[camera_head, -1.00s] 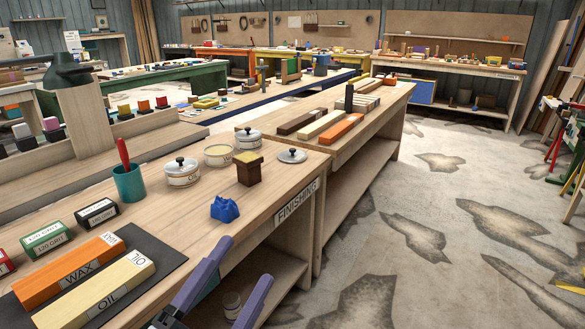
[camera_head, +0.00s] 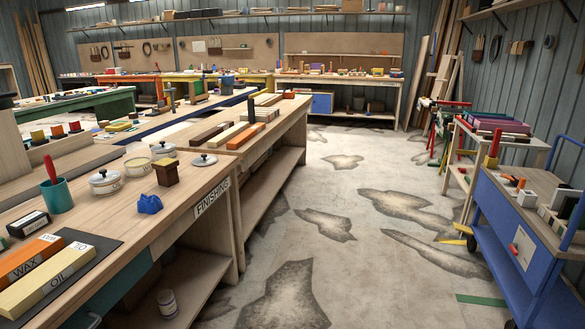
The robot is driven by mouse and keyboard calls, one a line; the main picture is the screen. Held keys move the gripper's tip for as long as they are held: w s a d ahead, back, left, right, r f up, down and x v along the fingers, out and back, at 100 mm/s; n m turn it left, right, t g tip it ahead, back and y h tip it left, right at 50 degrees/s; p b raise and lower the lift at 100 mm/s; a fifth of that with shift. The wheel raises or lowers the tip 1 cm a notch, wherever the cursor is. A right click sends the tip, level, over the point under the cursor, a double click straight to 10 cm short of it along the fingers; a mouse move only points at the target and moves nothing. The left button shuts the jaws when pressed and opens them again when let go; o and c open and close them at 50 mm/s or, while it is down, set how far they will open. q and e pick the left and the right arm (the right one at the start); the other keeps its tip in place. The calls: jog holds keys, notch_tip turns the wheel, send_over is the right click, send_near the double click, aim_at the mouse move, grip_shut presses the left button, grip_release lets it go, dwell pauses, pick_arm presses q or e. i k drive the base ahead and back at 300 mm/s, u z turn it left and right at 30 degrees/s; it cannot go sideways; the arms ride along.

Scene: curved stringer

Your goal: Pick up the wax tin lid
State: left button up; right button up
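A round grey lid with a dark knob (camera_head: 203,160) lies flat on the wooden finishing bench (camera_head: 180,207), near its right edge. An uncovered tin with pale contents (camera_head: 138,165) stands to its left. Two other tins, a nearer one (camera_head: 105,182) and a farther one (camera_head: 163,151), have knobbed lids on. I cannot read the tin labels, so I cannot tell which is wax. Neither of my grippers is in view.
A dark brown block (camera_head: 167,173) and a crumpled blue cloth (camera_head: 149,204) sit near the lid. A teal cup with a red handle (camera_head: 57,194) stands at left. A blue cart (camera_head: 507,243) is at right; open floor lies between.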

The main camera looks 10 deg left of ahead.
aim_at(204, 160)
jog(key=u, duration=0.75)
jog(key=k, duration=0.15)
jog(key=z, duration=1.2)
jog(key=i, duration=2.3)
jog(key=u, duration=1.75)
jog(key=i, duration=1)
jog(key=u, duration=1.2)
